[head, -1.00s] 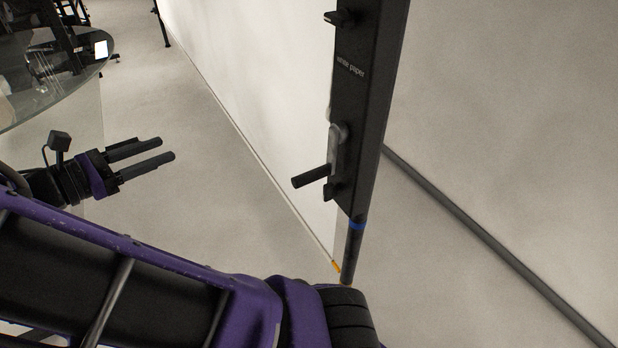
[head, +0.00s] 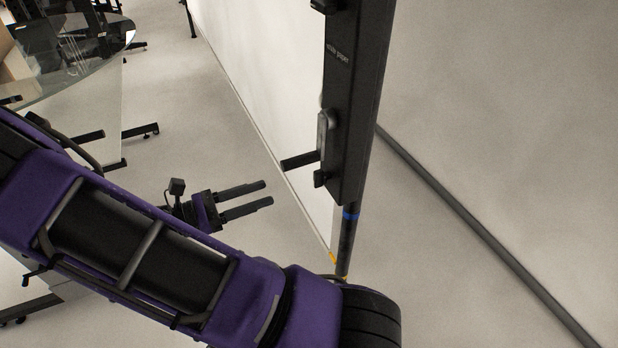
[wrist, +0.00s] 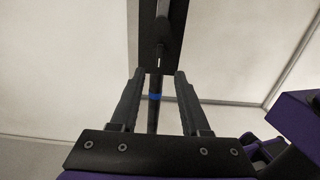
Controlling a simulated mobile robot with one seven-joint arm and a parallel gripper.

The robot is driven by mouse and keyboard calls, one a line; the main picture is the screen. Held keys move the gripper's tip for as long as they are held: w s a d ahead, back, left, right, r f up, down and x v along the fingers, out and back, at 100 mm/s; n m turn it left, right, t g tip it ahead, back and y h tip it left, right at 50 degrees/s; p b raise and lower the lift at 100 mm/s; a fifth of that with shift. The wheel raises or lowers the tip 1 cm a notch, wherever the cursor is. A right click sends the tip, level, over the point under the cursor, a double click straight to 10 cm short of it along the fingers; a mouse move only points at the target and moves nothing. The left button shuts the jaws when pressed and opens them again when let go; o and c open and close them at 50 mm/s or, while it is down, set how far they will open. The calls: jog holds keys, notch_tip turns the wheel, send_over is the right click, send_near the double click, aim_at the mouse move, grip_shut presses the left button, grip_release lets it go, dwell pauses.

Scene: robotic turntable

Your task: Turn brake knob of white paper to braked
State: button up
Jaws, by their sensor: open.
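The black post box labelled "white paper" (head: 352,95) stands upright right of centre in the head view. On its left face is a grey plate (head: 323,133) with a black bar handle (head: 300,160) sticking out to the left; I take this to be the brake knob. Small black catches sit above and below it. My gripper (head: 268,193) is open and empty, left of the post and a little lower than the handle, not touching it. In the wrist view, the post (wrist: 153,110) with its blue band shows between the open fingers, and the box bottom (wrist: 160,50) is above them.
A white panel (head: 255,70) runs back behind the post. A glass-topped table (head: 85,50) stands at the upper left. A dark rail (head: 480,235) crosses the lower right. The floor between table and panel is clear around my gripper.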

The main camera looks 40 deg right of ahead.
aim_at(314, 176)
jog(key=x, duration=1.1)
jog(key=shift+s+d+b, duration=0.2)
jog(key=shift+d+b, duration=0.15)
jog(key=shift+d, duration=0.05)
jog(key=shift+c, duration=0.3)
grip_shut()
